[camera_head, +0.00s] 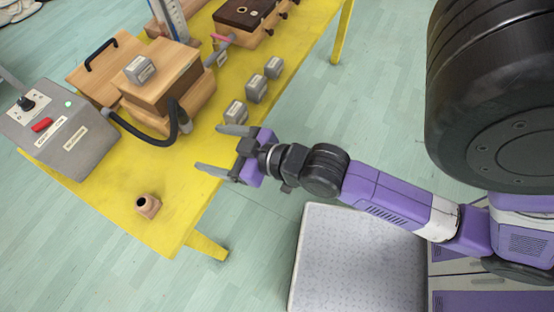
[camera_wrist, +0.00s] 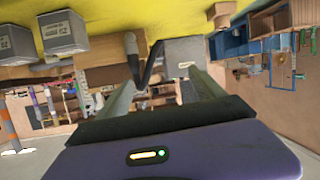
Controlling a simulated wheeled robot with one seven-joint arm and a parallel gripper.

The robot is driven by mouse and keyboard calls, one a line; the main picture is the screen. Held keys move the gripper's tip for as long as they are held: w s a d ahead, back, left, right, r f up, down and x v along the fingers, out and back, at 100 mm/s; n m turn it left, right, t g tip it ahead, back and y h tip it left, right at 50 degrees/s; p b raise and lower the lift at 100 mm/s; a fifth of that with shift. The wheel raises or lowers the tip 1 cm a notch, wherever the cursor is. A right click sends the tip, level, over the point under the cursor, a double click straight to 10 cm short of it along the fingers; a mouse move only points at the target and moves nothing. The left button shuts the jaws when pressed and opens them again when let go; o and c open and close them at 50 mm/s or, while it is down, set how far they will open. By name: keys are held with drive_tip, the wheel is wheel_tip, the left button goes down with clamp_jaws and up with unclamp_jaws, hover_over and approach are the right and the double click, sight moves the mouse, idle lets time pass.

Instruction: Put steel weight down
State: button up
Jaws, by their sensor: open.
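My gripper (camera_head: 210,148) is open and empty, over the near edge of the yellow table (camera_head: 190,207). Its fingers (camera_wrist: 163,76) are spread in the wrist view, with nothing between them. Three grey steel weights stand in a row along the table's edge: a near one (camera_head: 235,113), a middle one (camera_head: 257,89) and a far one (camera_head: 274,67). The near one is just beyond my upper finger, apart from it. Another grey weight (camera_head: 140,69) rests on top of a wooden box (camera_head: 162,88). Two labelled weights show at the left of the wrist view (camera_wrist: 62,36).
A grey control box (camera_head: 62,130) with a red switch stands at the left, and a black hose (camera_head: 160,137) curves beside the wooden box. A small wooden piece with a dark hole (camera_head: 148,205) sits near the front corner. The table between is bare.

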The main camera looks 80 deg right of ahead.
drive_tip(key=s+a+r+y, duration=0.1)
drive_tip(key=s+a+r, duration=0.1)
drive_tip(key=s+a, duration=0.2)
drive_tip(key=s+a+r+n+y, duration=0.1)
drive_tip(key=s+a, duration=0.4)
drive_tip(key=s, duration=0.6)
drive_tip(key=shift+a+r+t+y, duration=0.2)
drive_tip(key=shift+r+t+y, duration=0.15)
drive_tip(key=shift+t+y, duration=0.05)
drive_tip(key=shift+o, duration=0.4)
drive_tip(key=shift+s, duration=0.1)
